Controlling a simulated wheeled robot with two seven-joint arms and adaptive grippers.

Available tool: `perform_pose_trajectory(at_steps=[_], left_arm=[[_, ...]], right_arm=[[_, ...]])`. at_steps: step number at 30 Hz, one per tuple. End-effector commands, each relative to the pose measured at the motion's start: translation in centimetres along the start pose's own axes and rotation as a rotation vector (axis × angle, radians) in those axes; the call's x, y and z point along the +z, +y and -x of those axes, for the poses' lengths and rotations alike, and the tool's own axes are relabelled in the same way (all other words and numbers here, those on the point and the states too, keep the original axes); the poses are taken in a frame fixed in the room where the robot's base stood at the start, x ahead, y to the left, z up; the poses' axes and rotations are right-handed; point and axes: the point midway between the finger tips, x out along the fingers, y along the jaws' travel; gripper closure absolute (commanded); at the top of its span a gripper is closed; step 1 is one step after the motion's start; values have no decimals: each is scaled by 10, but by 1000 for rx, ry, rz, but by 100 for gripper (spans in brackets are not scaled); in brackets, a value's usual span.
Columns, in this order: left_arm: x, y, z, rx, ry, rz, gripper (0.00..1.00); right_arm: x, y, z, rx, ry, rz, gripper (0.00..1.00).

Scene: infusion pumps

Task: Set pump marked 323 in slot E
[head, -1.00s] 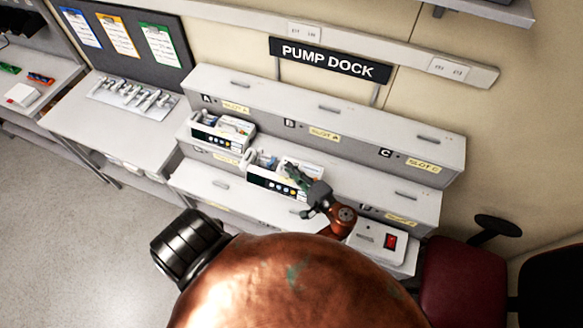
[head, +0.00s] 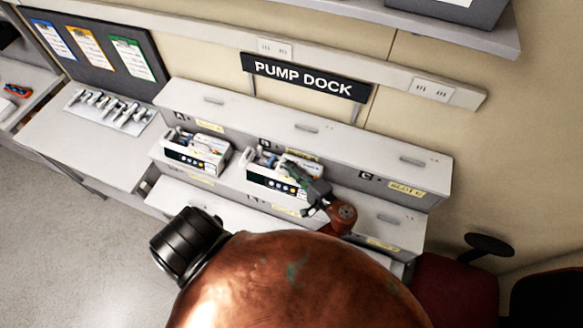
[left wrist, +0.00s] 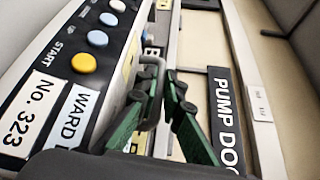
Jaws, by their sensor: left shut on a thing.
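The pump marked 323 (head: 272,181) is a white box with a dark front panel and round buttons. In the left wrist view its "No. 323" label (left wrist: 27,113) shows large at the left. My left gripper (head: 312,190) is shut on its handle; the green fingers (left wrist: 160,100) meet around the grey handle bar. The pump appears held in front of the middle of the dock, below the B mark (head: 263,142). A lower-row mark (head: 252,198), too small to read, shows just under it. Slot E's surface is largely hidden by the pump and my arm. My right gripper is not in view.
Another pump (head: 196,153) stands at slot A, left of the held one. Slot C's label (head: 406,189) is at the right of the upper row, with clear shelf there. A side bench with a rack (head: 110,107) is at the left, a dark red chair (head: 455,290) at the lower right.

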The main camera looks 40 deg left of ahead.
Motion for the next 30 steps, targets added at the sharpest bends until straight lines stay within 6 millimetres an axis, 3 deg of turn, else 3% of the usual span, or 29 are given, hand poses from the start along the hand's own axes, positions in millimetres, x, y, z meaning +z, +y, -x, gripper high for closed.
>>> perform_pose_trajectory(at_steps=[16,30], left_arm=[[-5,23,-2,-5,0,3,100],[-5,25,-2,-5,0,3,100]], right_arm=[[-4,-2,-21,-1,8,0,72],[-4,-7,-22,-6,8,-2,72]])
